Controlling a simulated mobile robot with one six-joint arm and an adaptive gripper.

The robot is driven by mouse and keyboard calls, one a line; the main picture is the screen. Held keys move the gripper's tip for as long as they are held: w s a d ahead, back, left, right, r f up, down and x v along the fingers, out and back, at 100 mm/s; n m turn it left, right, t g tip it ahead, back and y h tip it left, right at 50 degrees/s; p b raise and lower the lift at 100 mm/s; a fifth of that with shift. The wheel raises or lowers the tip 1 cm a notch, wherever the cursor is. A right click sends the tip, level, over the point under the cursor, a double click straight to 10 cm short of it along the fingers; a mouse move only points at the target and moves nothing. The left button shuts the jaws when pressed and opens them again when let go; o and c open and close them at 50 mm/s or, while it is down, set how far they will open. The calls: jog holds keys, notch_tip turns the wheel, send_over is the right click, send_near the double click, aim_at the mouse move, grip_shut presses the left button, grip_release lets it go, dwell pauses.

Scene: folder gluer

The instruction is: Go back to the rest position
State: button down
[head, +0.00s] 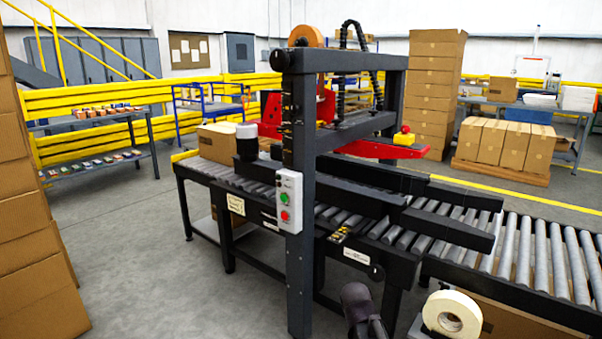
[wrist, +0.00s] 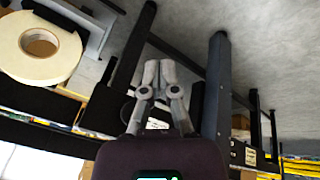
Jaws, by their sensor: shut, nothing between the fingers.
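My gripper (wrist: 160,70) shows in the wrist view with its two grey fingers together, shut and empty. It is in free air, and the dark frame legs of the carton machine (wrist: 214,95) stand behind it. In the head view a dark part of my arm (head: 362,308) shows at the bottom edge, in front of the machine (head: 300,190). The gripper fingers cannot be made out there. No rest position is marked in either view.
A large tape roll (head: 452,315) is close, right of my arm; it also shows in the wrist view (wrist: 20,62). A roller conveyor (head: 540,260) runs to the right. Stacked cartons (head: 35,240) stand at left. Open floor (head: 130,250) lies between them and the machine.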

jog(key=s+g+y, duration=0.3)
jog(key=s, duration=0.8)
notch_tip(320, 180, up, 35)
jog(key=p, duration=3.6)
jog(key=shift+w+r+p, duration=0.15)
jog(key=shift+w+p, duration=0.2)
jog(key=shift+a, duration=0.1)
